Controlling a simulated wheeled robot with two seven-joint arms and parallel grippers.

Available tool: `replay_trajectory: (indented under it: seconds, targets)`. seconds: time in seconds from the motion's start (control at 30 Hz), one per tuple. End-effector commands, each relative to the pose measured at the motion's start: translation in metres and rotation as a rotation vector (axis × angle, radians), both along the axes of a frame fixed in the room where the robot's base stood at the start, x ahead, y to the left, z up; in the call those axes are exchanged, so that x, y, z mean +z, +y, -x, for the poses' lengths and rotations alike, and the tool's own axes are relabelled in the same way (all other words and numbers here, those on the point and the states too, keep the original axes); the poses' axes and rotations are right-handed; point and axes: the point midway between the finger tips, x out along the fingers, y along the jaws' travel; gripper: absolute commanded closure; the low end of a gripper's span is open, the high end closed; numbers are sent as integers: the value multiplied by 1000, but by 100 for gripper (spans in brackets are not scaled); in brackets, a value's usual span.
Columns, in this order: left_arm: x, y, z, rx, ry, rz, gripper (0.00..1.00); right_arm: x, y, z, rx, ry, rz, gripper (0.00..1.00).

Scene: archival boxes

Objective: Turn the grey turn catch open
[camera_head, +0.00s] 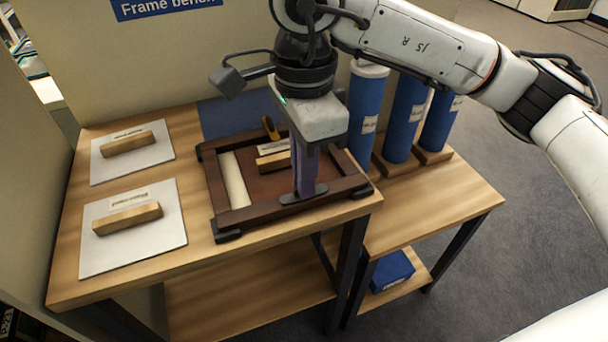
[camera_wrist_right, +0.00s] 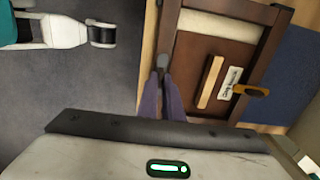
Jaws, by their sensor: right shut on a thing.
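The grey turn catch (camera_head: 319,188) sits on the near rail of a dark brown wooden frame (camera_head: 272,212) that lies on the bench. It also shows in the right wrist view (camera_wrist_right: 164,60), just beyond my fingertips. My right gripper (camera_head: 306,190) points down at the near rail, with its purple fingers shut on the catch. The fingers (camera_wrist_right: 162,82) hide part of the catch, so its exact angle is hard to tell. My left gripper is not in view.
Two white boards (camera_head: 165,232) with wooden blocks lie to the left. Blue tubes (camera_head: 366,105) stand at the right. A blue box (camera_head: 392,270) sits on the lower shelf.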

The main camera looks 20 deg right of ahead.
Motion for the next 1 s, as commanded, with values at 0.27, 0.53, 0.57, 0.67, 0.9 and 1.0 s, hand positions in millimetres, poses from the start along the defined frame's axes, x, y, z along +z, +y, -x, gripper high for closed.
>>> replay_trajectory:
  seconds: [0.27, 0.53, 0.57, 0.67, 0.9, 1.0]
  targets:
    - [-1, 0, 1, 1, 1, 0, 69, 2, 0, 0, 8, -3, -1, 100]
    - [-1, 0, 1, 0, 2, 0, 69, 1, 0, 0, 7, -3, -1, 75]
    - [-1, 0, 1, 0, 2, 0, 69, 1, 0, 0, 7, -3, -1, 75]
    - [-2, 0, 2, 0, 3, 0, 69, 1, 0, 0, 6, -2, -1, 75]
    - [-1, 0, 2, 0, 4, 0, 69, 9, 0, -1, 6, -3, -2, 75]
    - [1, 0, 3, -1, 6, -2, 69, 24, 1, -1, 6, -6, -2, 75]
